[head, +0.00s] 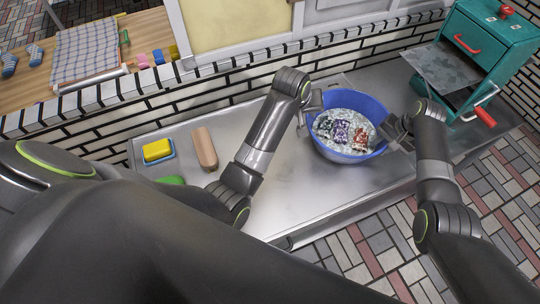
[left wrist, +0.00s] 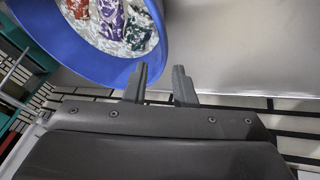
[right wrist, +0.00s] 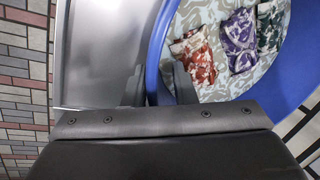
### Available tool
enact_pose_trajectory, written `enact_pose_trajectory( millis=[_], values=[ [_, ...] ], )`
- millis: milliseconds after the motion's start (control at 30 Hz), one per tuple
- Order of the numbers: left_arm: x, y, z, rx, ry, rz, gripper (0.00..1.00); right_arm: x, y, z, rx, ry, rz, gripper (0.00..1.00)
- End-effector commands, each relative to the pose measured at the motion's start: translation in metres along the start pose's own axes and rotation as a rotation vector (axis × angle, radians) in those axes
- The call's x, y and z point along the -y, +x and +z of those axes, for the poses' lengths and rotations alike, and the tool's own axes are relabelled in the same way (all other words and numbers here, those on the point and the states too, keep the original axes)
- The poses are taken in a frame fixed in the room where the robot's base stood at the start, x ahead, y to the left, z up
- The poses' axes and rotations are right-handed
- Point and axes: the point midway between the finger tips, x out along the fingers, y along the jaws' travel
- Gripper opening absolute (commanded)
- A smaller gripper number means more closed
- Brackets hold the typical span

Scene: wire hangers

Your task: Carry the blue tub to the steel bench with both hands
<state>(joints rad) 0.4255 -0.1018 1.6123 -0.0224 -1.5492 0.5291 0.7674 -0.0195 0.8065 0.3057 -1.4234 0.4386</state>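The blue tub (head: 376,107) stands on a steel surface (head: 290,190), holding foamy water and patterned cloths (head: 345,132) in red, purple and dark green. My left gripper (head: 314,108) is at the tub's left rim. In the left wrist view its fingers (left wrist: 162,88) are apart, one overlapping the rim's edge and bare steel showing between them. My right gripper (head: 397,133) is at the tub's right rim. In the right wrist view its fingers (right wrist: 158,88) are apart, with the blue rim between them. I cannot tell whether either finger touches it.
A yellow sponge (head: 157,150) and a tan roller-shaped block (head: 205,149) lie on the steel left of my left arm. A teal cabinet (head: 494,40) with red handles stands at the right. A tiled brick wall (head: 230,85) runs behind. Paved floor (head: 380,245) lies in front.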

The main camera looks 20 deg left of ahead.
Motion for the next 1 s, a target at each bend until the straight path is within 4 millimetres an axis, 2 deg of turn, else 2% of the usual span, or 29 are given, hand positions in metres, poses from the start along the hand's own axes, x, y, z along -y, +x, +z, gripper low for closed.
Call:
enact_pose_trajectory(
  millis=[167,333,433,567,800,1000],
  values=[
    [0.0,-0.014,0.0,-0.001,0.0,0.001,0.24,0.0,0.0,0.0,0.0,0.0,0.0,0.24],
    [0.0,-0.018,0.001,0.001,0.0,0.0,0.24,0.0,-0.005,-0.001,-0.002,0.0,-0.001,0.24],
    [0.0,-0.017,0.001,0.001,0.0,0.0,0.24,0.0,-0.015,-0.001,-0.003,0.0,-0.001,0.24],
    [0.0,-0.017,0.0,0.001,0.0,0.0,0.24,-0.001,-0.033,-0.001,-0.005,-0.001,-0.001,0.24],
    [0.0,-0.017,0.0,0.0,0.0,0.0,0.24,0.0,-0.08,-0.001,-0.005,-0.001,-0.001,0.24],
    [0.0,-0.017,0.0,0.0,0.0,0.0,0.24,0.0,-0.11,-0.001,-0.003,-0.001,-0.001,0.24]
  ],
)
